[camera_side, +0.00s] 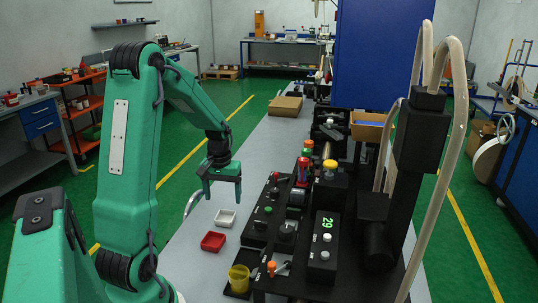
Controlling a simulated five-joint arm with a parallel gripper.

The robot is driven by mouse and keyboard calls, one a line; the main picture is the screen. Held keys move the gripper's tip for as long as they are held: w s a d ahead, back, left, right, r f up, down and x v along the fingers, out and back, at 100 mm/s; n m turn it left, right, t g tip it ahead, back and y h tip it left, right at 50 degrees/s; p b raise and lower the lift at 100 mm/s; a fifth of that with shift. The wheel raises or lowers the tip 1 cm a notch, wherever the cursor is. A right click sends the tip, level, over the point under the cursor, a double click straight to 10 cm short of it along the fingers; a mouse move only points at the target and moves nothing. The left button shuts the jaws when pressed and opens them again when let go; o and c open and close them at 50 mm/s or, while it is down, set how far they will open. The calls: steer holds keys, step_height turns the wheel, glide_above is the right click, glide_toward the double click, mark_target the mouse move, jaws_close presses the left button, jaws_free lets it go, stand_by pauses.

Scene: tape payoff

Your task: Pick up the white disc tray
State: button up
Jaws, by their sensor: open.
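A small white tray (226,217) lies on the grey table top, just behind a similar red tray (213,241). I cannot make out what is inside the white tray. My green gripper (222,197) hangs with its fingers pointing down above and slightly behind the white tray in the picture. Its jaws are apart and nothing shows between them. The fingertips look clear of the tray, but the exact height gap is hard to judge.
Black machine modules with coloured knobs (305,170) and a display (325,230) stand close to the right. A yellow cup (239,278) sits in front of the trays. A flat cardboard box (285,105) lies farther back. The grey table (255,150) between is mostly clear.

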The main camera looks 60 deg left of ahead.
mark_target(224, 213)
steer(key=shift+f, duration=3.95)
steer(key=c, duration=1.1)
